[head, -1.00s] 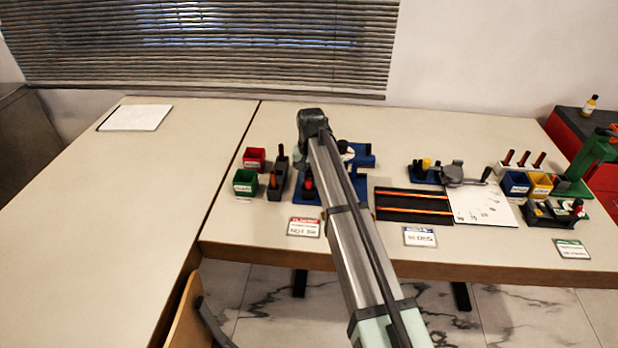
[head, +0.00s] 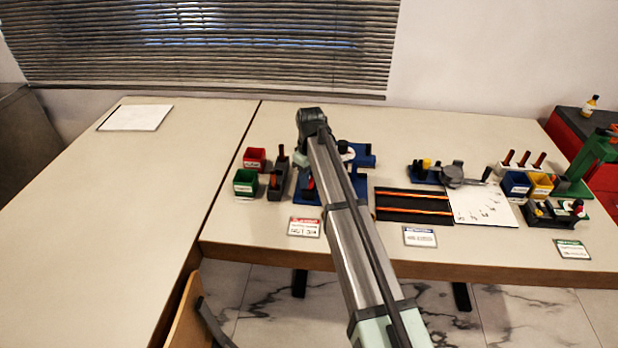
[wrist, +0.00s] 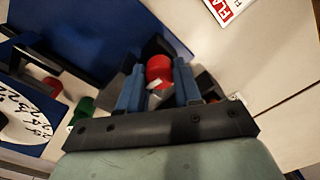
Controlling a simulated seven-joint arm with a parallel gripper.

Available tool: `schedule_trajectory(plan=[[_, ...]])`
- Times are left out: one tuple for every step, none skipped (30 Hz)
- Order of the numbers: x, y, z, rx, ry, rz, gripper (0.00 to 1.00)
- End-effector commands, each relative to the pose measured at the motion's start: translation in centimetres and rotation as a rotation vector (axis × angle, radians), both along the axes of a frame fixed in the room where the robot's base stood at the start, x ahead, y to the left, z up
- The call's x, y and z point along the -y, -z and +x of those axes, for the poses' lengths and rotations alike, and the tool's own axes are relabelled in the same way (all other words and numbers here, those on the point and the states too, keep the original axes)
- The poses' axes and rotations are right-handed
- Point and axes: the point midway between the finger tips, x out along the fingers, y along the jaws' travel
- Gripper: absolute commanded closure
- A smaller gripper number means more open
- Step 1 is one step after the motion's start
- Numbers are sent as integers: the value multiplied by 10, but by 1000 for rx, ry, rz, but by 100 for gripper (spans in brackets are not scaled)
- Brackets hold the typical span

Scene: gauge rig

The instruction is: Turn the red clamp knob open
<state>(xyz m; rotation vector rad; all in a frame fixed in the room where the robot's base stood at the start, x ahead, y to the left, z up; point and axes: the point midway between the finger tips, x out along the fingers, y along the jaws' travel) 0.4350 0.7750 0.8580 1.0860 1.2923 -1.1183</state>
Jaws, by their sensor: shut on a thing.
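The red clamp knob (wrist: 159,68) is in the upper middle of the wrist view, on a dark part of the gauge rig. My gripper (wrist: 157,84) has its two blue fingers on either side of the knob and is shut on it. The lower part of the knob is partly hidden between the fingers. In the head view, my arm covers most of the blue rig base (head: 358,190), and the grip itself is hidden there.
A white dial (wrist: 20,118), a small red part (wrist: 52,83) and a green part (wrist: 83,107) lie left of my gripper. A red bin (head: 255,158), a green bin (head: 245,182) and a dark holder (head: 277,185) stand left of the rig. The left table is mostly clear.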

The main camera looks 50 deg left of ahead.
Motion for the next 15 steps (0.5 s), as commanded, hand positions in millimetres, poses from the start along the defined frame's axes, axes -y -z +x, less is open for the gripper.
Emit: schedule_trajectory(plan=[[0,0,0,0,-29,1,97],[0,0,0,0,-46,1,97],[0,0,0,0,-68,1,97],[0,0,0,0,-81,1,97],[0,0,0,0,-95,0,97],[0,0,0,0,-111,1,97],[0,0,0,0,-122,1,97],[0,0,0,0,-132,1,97],[0,0,0,0,-143,1,97],[0,0,0,0,-151,1,97],[0,0,0,0,-158,1,97],[0,0,0,0,-164,1,97],[0,0,0,0,-168,1,97],[0,0,0,0,-172,1,97],[0,0,0,0,-176,0,97]])
